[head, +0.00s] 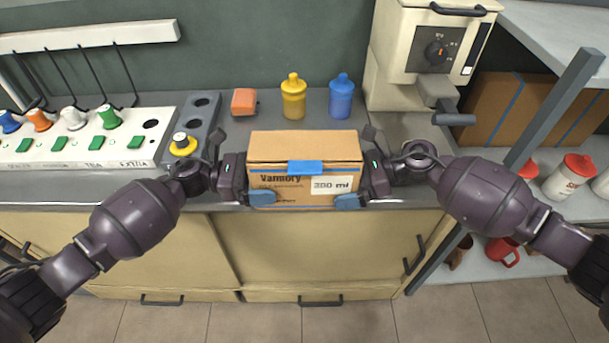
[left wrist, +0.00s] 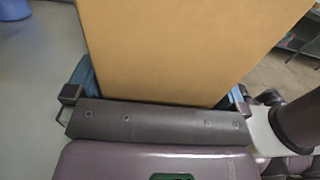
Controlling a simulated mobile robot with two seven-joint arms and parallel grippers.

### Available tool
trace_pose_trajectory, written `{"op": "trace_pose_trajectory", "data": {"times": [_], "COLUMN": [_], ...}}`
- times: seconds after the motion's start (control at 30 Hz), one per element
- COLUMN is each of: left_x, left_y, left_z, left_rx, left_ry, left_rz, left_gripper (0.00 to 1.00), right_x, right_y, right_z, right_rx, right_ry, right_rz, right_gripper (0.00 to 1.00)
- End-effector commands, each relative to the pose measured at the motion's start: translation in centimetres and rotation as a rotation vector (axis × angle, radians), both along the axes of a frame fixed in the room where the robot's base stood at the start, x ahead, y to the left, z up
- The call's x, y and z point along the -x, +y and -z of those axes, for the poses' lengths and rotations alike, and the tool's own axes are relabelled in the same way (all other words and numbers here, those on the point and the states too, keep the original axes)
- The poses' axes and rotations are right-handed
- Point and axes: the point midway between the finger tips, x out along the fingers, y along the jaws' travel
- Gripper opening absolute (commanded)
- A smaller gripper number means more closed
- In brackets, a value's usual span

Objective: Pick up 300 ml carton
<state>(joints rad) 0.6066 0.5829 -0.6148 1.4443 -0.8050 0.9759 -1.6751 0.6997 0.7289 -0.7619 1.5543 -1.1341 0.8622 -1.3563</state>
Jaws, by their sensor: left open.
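The 300 ml carton (head: 290,148) is a brown cardboard box with blue tape and a white "380 ml"-like label, at the counter's front edge in the head view. My left gripper (head: 240,176) is at its left end, jaws apart, a blue fingertip in front of the carton. My right gripper (head: 368,176) mirrors it at the right end, its jaws also apart. In the left wrist view the carton (left wrist: 190,45) stands between the open fingers of my left gripper (left wrist: 160,90). The far fingertips are mostly hidden in the head view. I cannot tell whether the carton is lifted.
Behind the carton stand a yellow bottle (head: 293,98), a blue bottle (head: 341,98) and an orange block (head: 244,102). A white rack (head: 60,150) with coloured caps is at left.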

Motion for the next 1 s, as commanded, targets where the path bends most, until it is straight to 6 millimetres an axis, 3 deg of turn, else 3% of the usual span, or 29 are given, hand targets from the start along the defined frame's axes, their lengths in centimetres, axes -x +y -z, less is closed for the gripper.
{"op": "trace_pose_trajectory", "data": {"times": [0.07, 0.3, 0.67, 1.0], "left_x": [0.0, 0.0, -0.1, -0.4], "left_y": [0.0, 0.1, 0.1, 0.1], "left_z": [0.0, 0.0, -0.5, -4.9], "left_rx": [0.000, 0.000, 0.000, 0.000], "left_ry": [0.000, 0.000, -0.005, -0.053], "left_rz": [0.000, 0.000, 0.000, -0.001], "left_gripper": [0.98, 0.62, 0.62, 0.62], "right_x": [0.0, 0.0, -0.1, -0.5], "right_y": [0.0, 0.0, 0.0, 0.0], "right_z": [0.0, 0.0, -0.5, -5.0], "right_rx": [0.000, 0.000, -0.001, -0.001], "right_ry": [0.000, 0.000, -0.005, -0.054], "right_rz": [0.000, 0.000, 0.000, 0.000], "right_gripper": [0.98, 0.62, 0.62, 0.62]}}
